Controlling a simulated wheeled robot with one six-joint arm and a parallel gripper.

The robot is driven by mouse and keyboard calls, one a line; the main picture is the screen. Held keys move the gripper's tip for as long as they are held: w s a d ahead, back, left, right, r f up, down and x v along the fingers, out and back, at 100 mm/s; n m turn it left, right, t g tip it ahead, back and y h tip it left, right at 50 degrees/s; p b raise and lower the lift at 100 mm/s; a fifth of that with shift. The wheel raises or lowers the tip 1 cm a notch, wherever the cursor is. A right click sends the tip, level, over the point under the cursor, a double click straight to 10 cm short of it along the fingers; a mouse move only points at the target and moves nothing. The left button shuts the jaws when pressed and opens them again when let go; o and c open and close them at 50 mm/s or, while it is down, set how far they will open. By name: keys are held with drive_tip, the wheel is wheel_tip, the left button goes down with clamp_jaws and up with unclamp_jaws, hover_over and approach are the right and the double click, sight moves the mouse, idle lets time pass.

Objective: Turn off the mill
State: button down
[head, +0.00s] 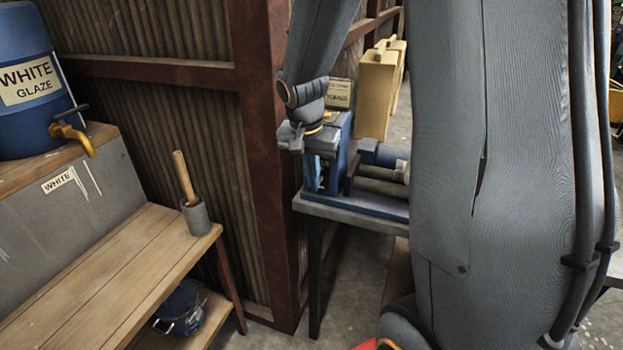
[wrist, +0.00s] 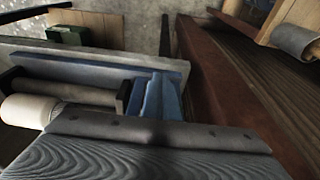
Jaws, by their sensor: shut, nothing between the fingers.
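The mill, a blue machine with grey rollers (head: 380,187), stands on a narrow table in the middle of the head view. Its blue upright housing (head: 343,128) is at the left end, partly behind my arm. In the wrist view, blue upright plates (wrist: 160,95) and a pale roller (wrist: 25,110) show close by. My gripper (head: 291,137) is shut and empty at the housing's upper left side. I cannot tell whether it touches the housing. No switch can be made out clearly.
A rust-red post (head: 272,150) stands just left of the mill. A wooden bench (head: 110,275) holds a grey mortar with a pestle (head: 196,215). A blue glaze barrel (head: 30,85) is at upper left.

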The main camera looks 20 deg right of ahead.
drive_tip(key=shift+w+d, duration=0.15)
drive_tip(key=shift+d, duration=0.05)
drive_tip(key=s+a+r+p, duration=0.3)
drive_tip(key=s+a+r, duration=0.2)
drive_tip(key=shift+s+a+r+p, duration=0.35)
drive_tip(key=shift+s+a+r, duration=0.05)
idle(0.3)
idle(0.4)
drive_tip(key=s+a+f+n+y, duration=0.1)
drive_tip(key=s+n, duration=0.3)
drive_tip(key=s, duration=0.2)
drive_tip(key=s+a+f+n, duration=0.2)
drive_tip(key=s+n, duration=0.3)
drive_tip(key=s, duration=0.1)
drive_tip(key=shift+a+f+y, duration=0.2)
drive_tip(key=shift+f+y, duration=0.1)
drive_tip(key=shift+y, duration=0.1)
